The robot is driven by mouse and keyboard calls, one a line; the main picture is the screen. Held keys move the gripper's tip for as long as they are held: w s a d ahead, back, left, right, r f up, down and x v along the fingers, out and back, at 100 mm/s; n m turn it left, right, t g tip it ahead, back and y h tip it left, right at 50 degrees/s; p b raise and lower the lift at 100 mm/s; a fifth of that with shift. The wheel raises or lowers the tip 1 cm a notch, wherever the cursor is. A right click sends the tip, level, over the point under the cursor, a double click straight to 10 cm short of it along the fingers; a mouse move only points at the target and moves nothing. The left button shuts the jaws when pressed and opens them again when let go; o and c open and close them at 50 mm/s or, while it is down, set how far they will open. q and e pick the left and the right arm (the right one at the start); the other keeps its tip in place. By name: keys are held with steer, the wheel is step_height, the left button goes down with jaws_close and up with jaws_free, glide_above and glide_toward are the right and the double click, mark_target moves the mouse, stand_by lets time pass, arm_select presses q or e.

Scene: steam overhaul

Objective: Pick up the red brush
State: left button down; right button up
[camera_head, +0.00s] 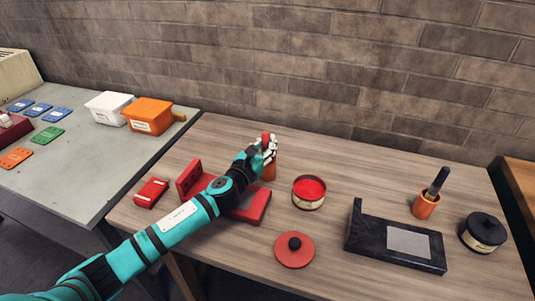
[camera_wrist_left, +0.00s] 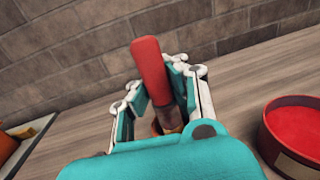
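The red brush (camera_head: 266,139) stands handle up in an orange cup (camera_head: 269,172) on the wooden table. In the left wrist view the brush's red handle (camera_wrist_left: 150,68) leans slightly left and rises between the fingers. My left gripper (camera_head: 268,151) is around the brush just above the cup. Its fingers (camera_wrist_left: 160,92) are apart on either side of the brush, and I see no firm grip on it. The cup is partly hidden behind the gripper. My right gripper is in neither view.
A round tin with red contents (camera_head: 309,193) stands right of the cup, with a red lid (camera_head: 294,250) in front. A red angled block (camera_head: 250,207) lies under my left arm. A dark block (camera_head: 385,242), another brush in a cup (camera_head: 426,205) and a black-lidded tin (camera_head: 484,233) are at right.

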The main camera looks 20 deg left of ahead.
arm_select(q)
step_height(320, 180, up, 9)
steer(key=shift+p, duration=1.25)
steer(key=shift+r, duration=0.55)
